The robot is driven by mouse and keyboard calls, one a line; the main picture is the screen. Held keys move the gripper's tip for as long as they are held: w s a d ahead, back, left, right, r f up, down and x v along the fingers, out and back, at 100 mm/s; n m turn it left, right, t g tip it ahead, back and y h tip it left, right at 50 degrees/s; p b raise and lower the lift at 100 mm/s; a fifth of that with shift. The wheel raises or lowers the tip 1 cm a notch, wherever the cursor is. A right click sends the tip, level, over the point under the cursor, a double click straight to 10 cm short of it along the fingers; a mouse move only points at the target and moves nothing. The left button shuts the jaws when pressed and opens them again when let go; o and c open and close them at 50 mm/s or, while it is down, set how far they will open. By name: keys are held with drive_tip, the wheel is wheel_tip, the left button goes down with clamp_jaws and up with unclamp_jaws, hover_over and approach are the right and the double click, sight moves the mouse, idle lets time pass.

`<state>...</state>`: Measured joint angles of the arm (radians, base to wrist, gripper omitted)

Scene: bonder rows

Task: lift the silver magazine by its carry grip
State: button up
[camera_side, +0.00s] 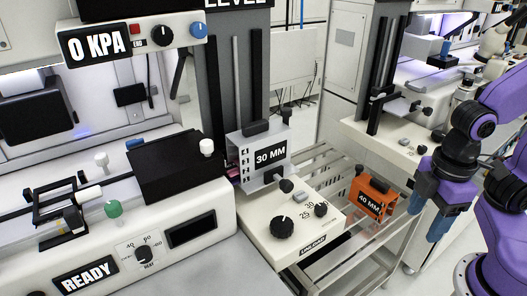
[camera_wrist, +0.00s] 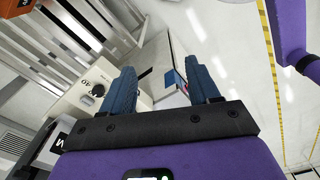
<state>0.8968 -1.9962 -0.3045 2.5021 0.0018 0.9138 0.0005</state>
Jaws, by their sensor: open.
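The silver magazine (camera_side: 278,151) with a black "30 MM" label stands upright on the left machine's lift, in front of its grey column.
An orange magazine (camera_side: 373,188) labelled "40 MM" sits on the metal rack (camera_side: 376,250) between the silver magazine and my gripper. The unload panel (camera_side: 292,232) with black knobs lies in front of the silver magazine. A second machine (camera_side: 395,140) stands behind the rack.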

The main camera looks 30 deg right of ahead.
idle(0.4)
drive_tip(key=o, duration=0.7)
drive_tip(key=shift+o, duration=0.2)
